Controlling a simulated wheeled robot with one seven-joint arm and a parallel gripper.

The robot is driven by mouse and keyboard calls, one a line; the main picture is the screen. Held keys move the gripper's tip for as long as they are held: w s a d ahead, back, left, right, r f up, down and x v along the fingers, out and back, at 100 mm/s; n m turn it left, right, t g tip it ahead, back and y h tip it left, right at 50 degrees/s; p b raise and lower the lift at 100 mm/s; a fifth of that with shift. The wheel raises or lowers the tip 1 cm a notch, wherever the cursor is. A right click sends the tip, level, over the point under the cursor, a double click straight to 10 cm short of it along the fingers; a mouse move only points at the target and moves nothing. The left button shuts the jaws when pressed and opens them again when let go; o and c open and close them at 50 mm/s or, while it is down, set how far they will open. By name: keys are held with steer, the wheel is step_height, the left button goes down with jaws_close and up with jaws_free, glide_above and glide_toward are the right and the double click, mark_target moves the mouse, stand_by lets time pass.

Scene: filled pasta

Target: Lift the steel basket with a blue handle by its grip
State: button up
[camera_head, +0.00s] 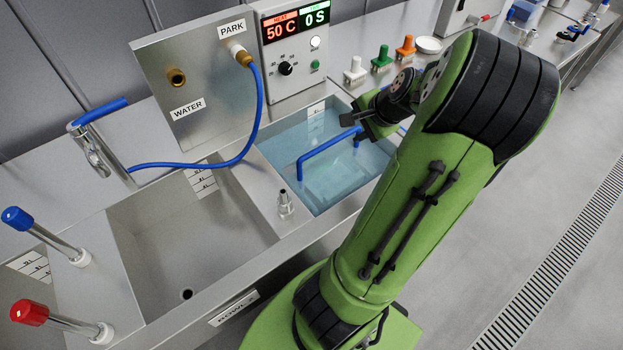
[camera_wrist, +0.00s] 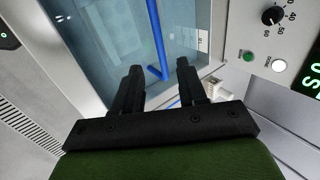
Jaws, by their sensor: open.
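The blue handle (camera_head: 326,149) of the steel basket rises out of a water-filled basin (camera_head: 268,150). The basket itself is under the water and shows only as a faint pale shape. My gripper (camera_head: 356,124) is over the basin, at the upper end of the handle's visible bar. In the wrist view, my gripper (camera_wrist: 160,68) is open, its two black fingers apart. The blue handle (camera_wrist: 157,42) runs down the picture into the gap between the fingertips. I cannot tell how far the bar is from the fingers in depth. My arm hides part of the basin.
A control box (camera_head: 292,50) with a red and green display stands behind the basin. White, green (camera_head: 383,58) and orange brushes stand to its right. An empty sink (camera_head: 190,235) with a blue hose (camera_head: 205,163) lies left. A small metal fitting (camera_head: 284,203) stands between the basins.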

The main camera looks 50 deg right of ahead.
mark_target(332, 142)
steer(key=b+x, duration=0.2)
steer(key=x, duration=0.7)
steer(key=shift+f, duration=0.1)
steer(key=x, duration=0.1)
steer(key=b+x, duration=0.1)
steer(key=x, duration=0.1)
steer(key=b+x, duration=0.1)
steer(key=x, duration=0.1)
steer(key=shift+a+f, duration=0.2)
steer(key=shift+f, duration=0.1)
steer(key=shift+r, duration=0.15)
steer(key=shift+c, duration=0.4)
jaws_close()
